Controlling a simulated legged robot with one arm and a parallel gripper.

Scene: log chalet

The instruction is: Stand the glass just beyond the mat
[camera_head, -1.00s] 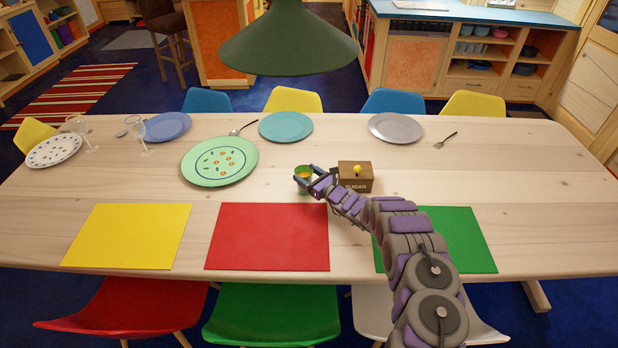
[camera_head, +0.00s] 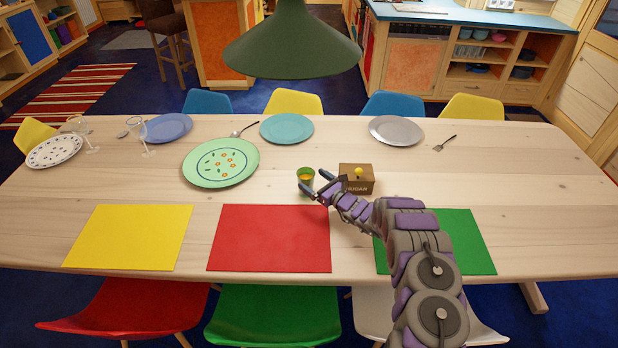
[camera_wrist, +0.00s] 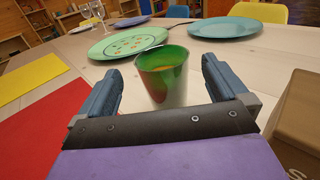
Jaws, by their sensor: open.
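A small green glass (camera_head: 306,175) with something orange in it stands upright on the table, just past the far right corner of the red mat (camera_head: 270,238). In the wrist view the glass (camera_wrist: 162,78) stands ahead of and between the fingers, its base hidden by my gripper. My gripper (camera_head: 317,183) is open, close to the glass on its near right side. In the wrist view my gripper (camera_wrist: 160,92) shows clear gaps between each finger and the glass.
A large green plate (camera_head: 220,162) lies to the left. Yellow (camera_head: 128,237) and green (camera_head: 460,240) mats flank the red one. A green lamp (camera_head: 292,45) hangs above the table's far side.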

